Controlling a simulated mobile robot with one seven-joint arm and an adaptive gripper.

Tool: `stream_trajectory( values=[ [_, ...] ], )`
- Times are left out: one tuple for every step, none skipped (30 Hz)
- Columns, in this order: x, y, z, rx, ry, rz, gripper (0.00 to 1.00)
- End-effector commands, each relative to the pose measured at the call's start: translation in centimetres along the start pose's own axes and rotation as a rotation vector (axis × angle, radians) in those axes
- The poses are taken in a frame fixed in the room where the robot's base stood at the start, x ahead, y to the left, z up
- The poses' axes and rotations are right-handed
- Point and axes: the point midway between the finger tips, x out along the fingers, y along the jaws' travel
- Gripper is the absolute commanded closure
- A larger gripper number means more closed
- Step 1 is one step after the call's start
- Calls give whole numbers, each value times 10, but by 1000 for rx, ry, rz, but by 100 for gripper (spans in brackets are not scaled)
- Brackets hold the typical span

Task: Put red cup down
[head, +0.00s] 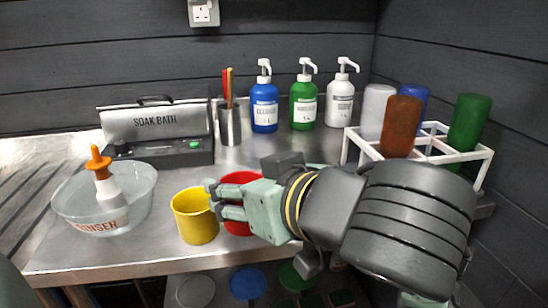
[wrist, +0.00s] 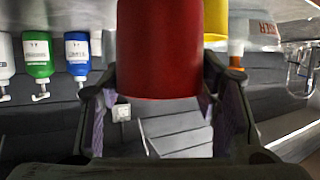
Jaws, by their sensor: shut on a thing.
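The red cup (head: 239,178) is at the front of the metal counter (head: 150,250), just right of the yellow cup (head: 195,215). My gripper (head: 216,197) is shut on the red cup and hides much of it in the head view. In the wrist view the red cup (wrist: 158,50) fills the space between the two fingers of my gripper (wrist: 160,90), and the yellow cup (wrist: 216,20) shows close behind it. In the head view the red cup looks upright. Whether its base touches the counter, I cannot tell.
Behind are a soak bath (head: 157,125), a metal pot (head: 230,127) and three pump bottles (head: 264,108). A white rack (head: 440,148) holding several coloured vessels stands right. Counter is bare behind the yellow cup.

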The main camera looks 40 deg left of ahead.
Motion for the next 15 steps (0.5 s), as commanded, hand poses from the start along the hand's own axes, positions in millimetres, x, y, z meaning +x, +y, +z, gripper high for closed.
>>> stream_trajectory(
  values=[
    [4,6,-6,8,-3,-2,74],
    [8,10,-7,9,-4,-3,74],
    [18,17,-5,10,-3,-3,74],
    [23,22,-6,10,-3,-2,74],
    [29,27,-7,8,-4,-2,74],
    [36,34,-10,9,-3,-2,74],
    [41,40,-12,8,-3,-1,74],
    [47,45,-13,8,-4,-1,74],
    [54,52,-15,9,-3,0,74],
    [59,57,-17,8,-3,-1,74],
    [64,61,-18,7,-2,0,74],
    [70,68,-20,7,-3,0,74],
    [74,72,-22,6,-2,0,74],
    [78,75,-23,5,-1,1,74],
    [83,79,-23,5,-2,1,74]
  ],
)
